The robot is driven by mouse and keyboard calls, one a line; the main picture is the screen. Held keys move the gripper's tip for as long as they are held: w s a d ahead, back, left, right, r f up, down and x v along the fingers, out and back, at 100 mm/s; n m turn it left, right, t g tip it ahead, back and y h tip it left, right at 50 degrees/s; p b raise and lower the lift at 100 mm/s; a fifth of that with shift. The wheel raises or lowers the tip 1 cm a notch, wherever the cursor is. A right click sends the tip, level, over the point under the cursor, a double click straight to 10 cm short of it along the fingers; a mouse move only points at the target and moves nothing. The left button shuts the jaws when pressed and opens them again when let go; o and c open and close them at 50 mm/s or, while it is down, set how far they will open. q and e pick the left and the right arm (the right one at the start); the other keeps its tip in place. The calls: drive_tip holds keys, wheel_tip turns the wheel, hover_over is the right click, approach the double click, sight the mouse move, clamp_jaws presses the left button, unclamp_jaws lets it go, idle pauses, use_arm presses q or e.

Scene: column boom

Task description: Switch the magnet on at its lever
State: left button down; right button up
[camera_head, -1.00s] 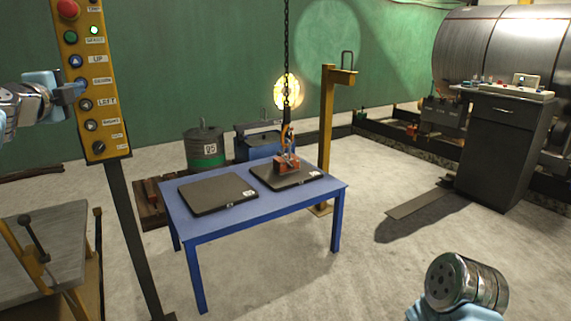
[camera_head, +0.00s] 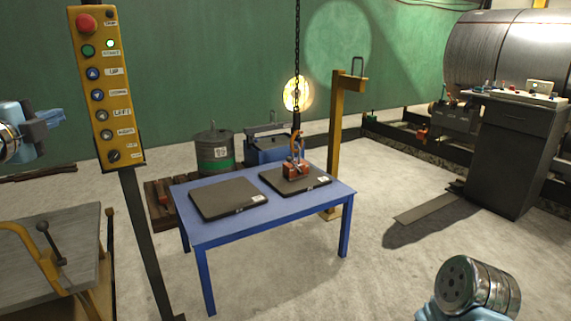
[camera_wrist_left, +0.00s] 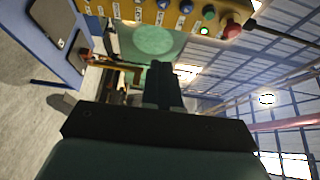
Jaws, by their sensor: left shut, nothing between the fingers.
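The magnet (camera_head: 296,169) is a small orange-red block with an upright orange part, hanging on a dark chain. It sits on the right-hand dark plate (camera_head: 316,181) on the blue table (camera_head: 228,232). Its lever is too small to make out clearly. My left gripper (camera_head: 58,117) is shut and empty, at the left edge of the head view, apart from the yellow button pendant and far from the magnet. Its shut fingers also show in the left wrist view (camera_wrist_left: 163,85). My right arm shows at the lower right, but its gripper is out of view.
The yellow pendant (camera_head: 103,133) stands on a dark post between my left gripper and the table. A second dark plate (camera_head: 229,198) lies on the table's left. A yellow post (camera_head: 336,140) stands behind the table, a dark cabinet (camera_head: 514,150) at right. Floor in front is clear.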

use_arm(q)
drive_tip(key=shift+s+d, duration=0.1)
drive_tip(key=shift+s, duration=0.5)
